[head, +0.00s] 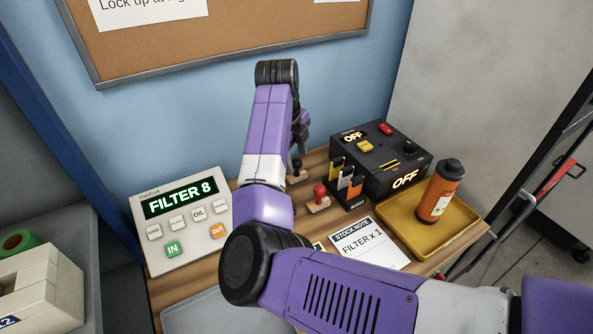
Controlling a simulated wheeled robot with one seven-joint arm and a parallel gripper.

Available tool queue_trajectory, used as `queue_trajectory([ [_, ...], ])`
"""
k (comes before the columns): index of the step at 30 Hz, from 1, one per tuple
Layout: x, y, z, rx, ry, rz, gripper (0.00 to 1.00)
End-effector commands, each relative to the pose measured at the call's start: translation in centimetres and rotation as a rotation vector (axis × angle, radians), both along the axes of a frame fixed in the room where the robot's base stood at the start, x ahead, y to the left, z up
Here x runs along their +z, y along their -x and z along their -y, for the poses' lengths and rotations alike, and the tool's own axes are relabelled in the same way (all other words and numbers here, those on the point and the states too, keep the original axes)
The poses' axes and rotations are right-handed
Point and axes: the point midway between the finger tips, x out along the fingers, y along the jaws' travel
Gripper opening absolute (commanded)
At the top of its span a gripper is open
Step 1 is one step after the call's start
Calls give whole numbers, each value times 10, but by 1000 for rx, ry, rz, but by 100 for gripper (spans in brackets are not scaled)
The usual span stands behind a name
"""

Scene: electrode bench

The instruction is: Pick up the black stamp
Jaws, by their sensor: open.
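The black stamp (297,171) stands on the wooden bench near its back. It has a dark knob and a light wooden base, and is partly hidden by my arm. A red stamp (319,194) with a similar base stands in front of it, to the right. My gripper (299,146) is largely hidden behind my own arm. Only a small dark part of it shows, just above the black stamp. It is open and I see nothing held in it. I cannot tell whether it touches the stamp.
A black box (379,176) with OFF displays stands right of the stamps, with a small holder (346,184) before it. An orange bottle (440,192) stands in a yellow tray (392,237). A stock note (366,243) lies in front. A FILTER 8 panel (184,251) stands left.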

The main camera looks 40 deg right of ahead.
Motion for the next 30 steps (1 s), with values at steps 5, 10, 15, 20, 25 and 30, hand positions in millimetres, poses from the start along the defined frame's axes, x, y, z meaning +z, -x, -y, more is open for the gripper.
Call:
queue_trajectory([
  [5,-24,-1,7,0,-1,-2,53],
  [10,-35,-2,9,1,0,0,53],
  [15,-35,-2,10,0,0,1,53],
  [20,-35,-2,10,1,0,1,27],
  [25,-35,-2,10,1,0,1,0],
  [30,-35,-2,9,1,0,1,0],
])
